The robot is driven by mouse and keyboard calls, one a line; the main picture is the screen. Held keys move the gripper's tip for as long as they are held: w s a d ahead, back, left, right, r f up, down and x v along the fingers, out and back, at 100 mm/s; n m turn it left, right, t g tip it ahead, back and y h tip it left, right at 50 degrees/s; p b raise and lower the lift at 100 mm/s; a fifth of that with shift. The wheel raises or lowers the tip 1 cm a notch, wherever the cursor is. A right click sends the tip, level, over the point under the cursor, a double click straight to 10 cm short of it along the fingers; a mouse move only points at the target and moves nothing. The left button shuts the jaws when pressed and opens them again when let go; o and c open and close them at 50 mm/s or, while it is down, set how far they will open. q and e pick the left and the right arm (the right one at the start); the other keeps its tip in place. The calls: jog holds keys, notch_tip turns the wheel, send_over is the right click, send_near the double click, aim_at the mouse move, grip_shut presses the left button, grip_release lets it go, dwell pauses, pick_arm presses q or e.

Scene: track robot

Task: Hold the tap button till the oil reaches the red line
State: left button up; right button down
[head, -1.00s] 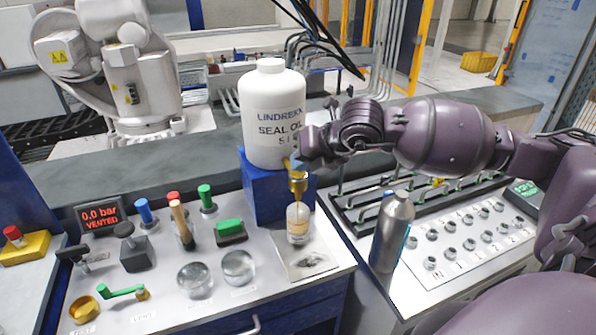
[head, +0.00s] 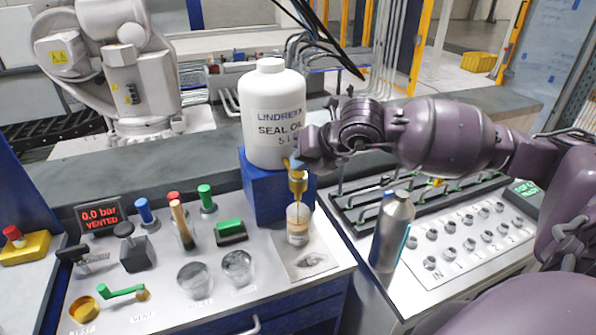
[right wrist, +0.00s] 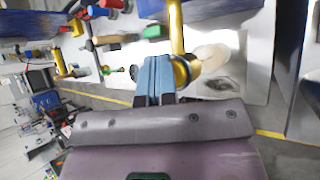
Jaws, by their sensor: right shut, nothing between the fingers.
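The white seal oil bottle (head: 268,110) stands on a blue block (head: 262,190). The brass tap (head: 297,183) sticks out at its lower right, and it also shows in the right wrist view (right wrist: 178,40). A small clear cup (head: 298,222) stands below the spout with amber oil in it; a thin stream seems to run into it. The red line cannot be made out. My right gripper (head: 298,158) is at the top of the tap, its blue fingers (right wrist: 154,78) shut and empty, close against the brass; the button is hidden. My left gripper is not in view.
A grey metal bottle (head: 392,232) stands right of the cup. Two glass cups (head: 238,266), a green-topped block (head: 231,232) and several coloured handles stand to the left. A pressure display (head: 99,215) reads 0.0 bar, vented. A stained sheet (head: 305,265) lies by the cup.

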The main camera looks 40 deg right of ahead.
dwell(1.0)
jog(key=shift+r, duration=0.1)
dwell(0.3)
jog(key=shift+r+p, duration=0.35)
jog(key=shift+r, duration=0.4)
jog(key=shift+r, duration=0.1)
jog(key=shift+r+p, duration=0.6)
jog(key=shift+r, duration=0.7)
jog(key=shift+r+p, duration=0.4)
jog(key=shift+r, duration=0.7)
